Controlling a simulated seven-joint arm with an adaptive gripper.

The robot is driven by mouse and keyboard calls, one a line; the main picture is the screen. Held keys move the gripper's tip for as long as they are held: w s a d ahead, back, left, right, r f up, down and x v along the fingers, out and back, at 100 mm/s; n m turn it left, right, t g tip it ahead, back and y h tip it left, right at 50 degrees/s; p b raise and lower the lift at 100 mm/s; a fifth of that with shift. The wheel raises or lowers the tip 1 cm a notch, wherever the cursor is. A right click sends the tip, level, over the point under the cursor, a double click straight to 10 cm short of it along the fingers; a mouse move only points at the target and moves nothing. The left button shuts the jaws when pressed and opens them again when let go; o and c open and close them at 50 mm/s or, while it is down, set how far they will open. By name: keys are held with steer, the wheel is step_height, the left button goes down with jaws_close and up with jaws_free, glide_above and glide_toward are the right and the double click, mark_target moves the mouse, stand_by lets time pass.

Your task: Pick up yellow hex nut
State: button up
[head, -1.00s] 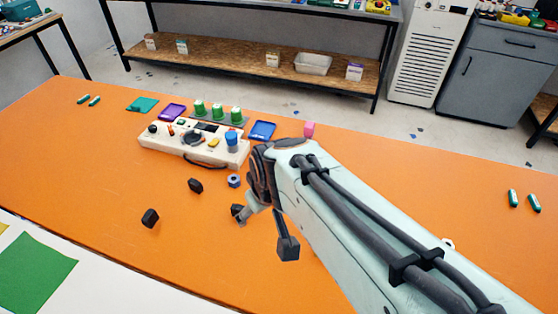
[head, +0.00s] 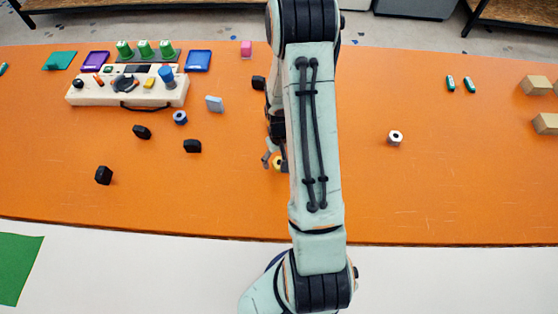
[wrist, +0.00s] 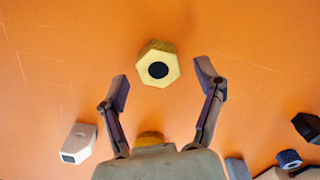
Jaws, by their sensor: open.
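The yellow hex nut (wrist: 158,68) lies on the orange table in the wrist view, its dark hole facing the camera. It sits just beyond and between my open fingertips (wrist: 164,84), with nothing gripped. In the head view the yellow nut (head: 278,161) shows in part beside my arm. My gripper (head: 271,157) is over it there, mostly hidden by the arm. A second yellowish piece (wrist: 149,138) shows partly behind the gripper base; I cannot tell what it is.
A white nut (head: 395,138) lies right of the arm. A blue nut (head: 180,118), a light blue block (head: 214,104) and several black pieces (head: 192,146) lie left. A control panel (head: 105,92) stands at the back left. The table's right front is clear.

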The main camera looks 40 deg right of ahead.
steer(key=shift+f, duration=0.4)
steer(key=c, duration=1)
steer(key=shift+r, duration=0.15)
